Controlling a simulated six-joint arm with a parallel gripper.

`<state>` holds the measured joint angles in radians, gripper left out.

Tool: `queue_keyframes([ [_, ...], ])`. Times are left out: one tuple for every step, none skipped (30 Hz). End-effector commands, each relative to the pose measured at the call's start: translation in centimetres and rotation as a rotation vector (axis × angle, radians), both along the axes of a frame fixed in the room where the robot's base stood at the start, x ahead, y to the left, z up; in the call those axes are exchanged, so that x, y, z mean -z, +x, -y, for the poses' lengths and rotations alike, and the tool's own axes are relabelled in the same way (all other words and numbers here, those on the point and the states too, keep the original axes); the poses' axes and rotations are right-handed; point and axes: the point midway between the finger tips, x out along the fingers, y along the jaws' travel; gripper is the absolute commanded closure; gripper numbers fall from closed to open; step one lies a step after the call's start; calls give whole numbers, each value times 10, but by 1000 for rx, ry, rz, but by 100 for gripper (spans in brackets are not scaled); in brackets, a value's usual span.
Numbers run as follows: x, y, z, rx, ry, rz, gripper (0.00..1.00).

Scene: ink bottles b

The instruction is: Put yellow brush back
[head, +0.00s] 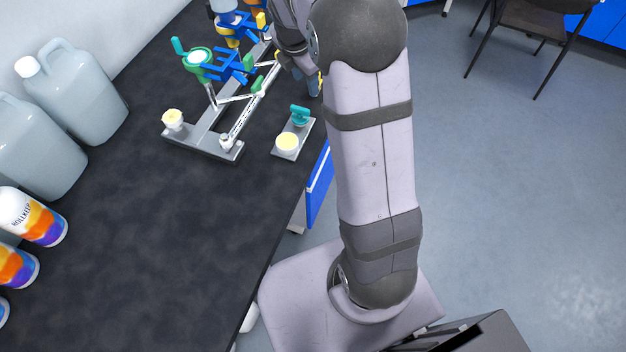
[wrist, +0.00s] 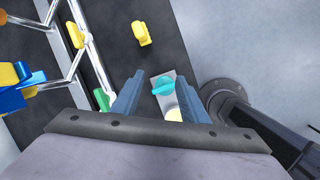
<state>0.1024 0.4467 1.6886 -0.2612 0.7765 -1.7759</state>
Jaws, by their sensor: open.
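My gripper (wrist: 160,78) is open and empty, its two blue-grey fingers apart in the wrist view. In the head view the gripper (head: 313,84) is partly hidden by my arm at the table's right edge. A small yellow piece (wrist: 141,33) shows beyond the fingertips over the dark table in the wrist view; I cannot tell whether it is the yellow brush. Another yellow piece (wrist: 76,35) is at the rack's rail. Beyond and between the fingers, a teal piece (wrist: 163,85) sits on a small grey plate; the teal piece also shows in the head view (head: 300,115).
The grey metal rack (head: 205,140) carries blue and green holders and a pale-yellow-topped knob (head: 172,119). The small plate has a cream-topped round part (head: 287,142). Large jugs (head: 75,90) and colourful bottles (head: 35,217) line the left. The dark table's (head: 150,240) front is clear.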

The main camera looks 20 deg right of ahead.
Motion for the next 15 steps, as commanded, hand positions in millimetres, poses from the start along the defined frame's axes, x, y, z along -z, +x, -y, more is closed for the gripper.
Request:
queue_keyframes([
  [-1,-18,-9,110,41,9,60],
  [0,-29,-14,186,68,13,60],
  [1,-43,-21,286,101,18,60],
  [2,-54,-26,364,125,23,60],
  [3,-65,-31,441,149,26,60],
  [4,-80,-37,544,177,29,60],
  [6,-91,-42,624,198,32,60],
  [7,-103,-46,702,218,33,60],
  [9,-118,-52,807,242,34,60],
  [10,-130,-56,887,259,35,60],
  [12,-142,-60,964,274,35,60],
  [15,-157,-65,1068,292,34,60],
  [17,-168,-69,1143,304,35,60],
  [19,-179,-72,1215,313,34,60],
  [21,-193,-76,1308,325,33,60],
])
